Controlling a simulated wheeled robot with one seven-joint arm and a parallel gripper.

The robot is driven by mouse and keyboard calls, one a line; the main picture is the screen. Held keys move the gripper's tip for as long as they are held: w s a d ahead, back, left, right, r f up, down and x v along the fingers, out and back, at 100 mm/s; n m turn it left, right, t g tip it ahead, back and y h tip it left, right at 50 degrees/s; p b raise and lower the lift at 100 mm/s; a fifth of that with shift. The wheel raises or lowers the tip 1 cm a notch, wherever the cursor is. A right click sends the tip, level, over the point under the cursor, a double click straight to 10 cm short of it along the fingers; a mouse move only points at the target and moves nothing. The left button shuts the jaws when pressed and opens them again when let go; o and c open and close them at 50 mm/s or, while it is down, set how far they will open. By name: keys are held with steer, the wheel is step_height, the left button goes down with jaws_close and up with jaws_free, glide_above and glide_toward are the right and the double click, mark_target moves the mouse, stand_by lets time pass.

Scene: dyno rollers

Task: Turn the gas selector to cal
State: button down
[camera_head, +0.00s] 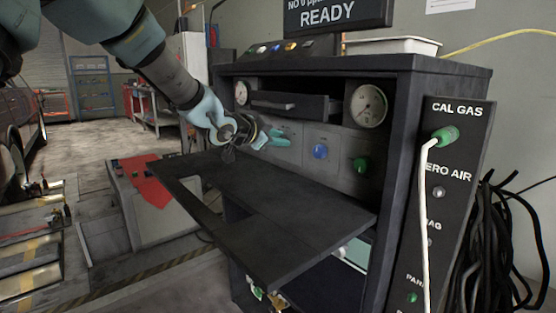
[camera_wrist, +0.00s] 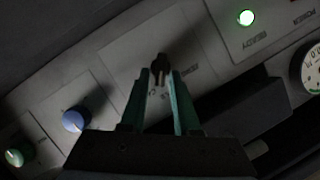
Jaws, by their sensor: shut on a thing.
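The gas selector is a small dark knob (camera_wrist: 160,64) on a grey plate of the cabinet's front panel in the wrist view. My gripper (camera_wrist: 160,80) has its two green fingers on either side of this knob, shut on it. In the head view my gripper (camera_head: 280,137) reaches the panel from the left, left of a blue knob (camera_head: 320,151). The selector is hidden there by my fingers. Small marks sit below the knob, but I cannot read them or tell its setting.
A green knob (camera_head: 361,165) is right of the blue one. A drawer (camera_head: 290,104) and two gauges are above. A dark fold-down shelf (camera_head: 290,215) juts out below my gripper. A side panel (camera_head: 450,150) reads CAL GAS, with a green plug and white hose.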

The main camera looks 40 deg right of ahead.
steer(key=shift+s+d+f+m+t+b, duration=0.15)
steer(key=shift+m+b, duration=0.25)
steer(key=shift+b, duration=0.9)
steer(key=shift+s+a+f+m+t+b, duration=0.1)
steer(key=shift+f+m+t+b, duration=0.25)
steer(key=shift+b, duration=0.95)
steer(key=shift+r+b, duration=0.2)
steer(key=shift+b, duration=0.15)
steer(key=shift+r+m+h+b, duration=0.3)
steer(key=shift+m+b, duration=0.15)
steer(key=shift+b, duration=0.25)
steer(key=c, duration=0.9)
jaws_free()
steer(key=shift+d+f, duration=0.1)
steer(key=shift+f, duration=0.05)
steer(key=p+v, duration=0.1)
steer(key=v, duration=1)
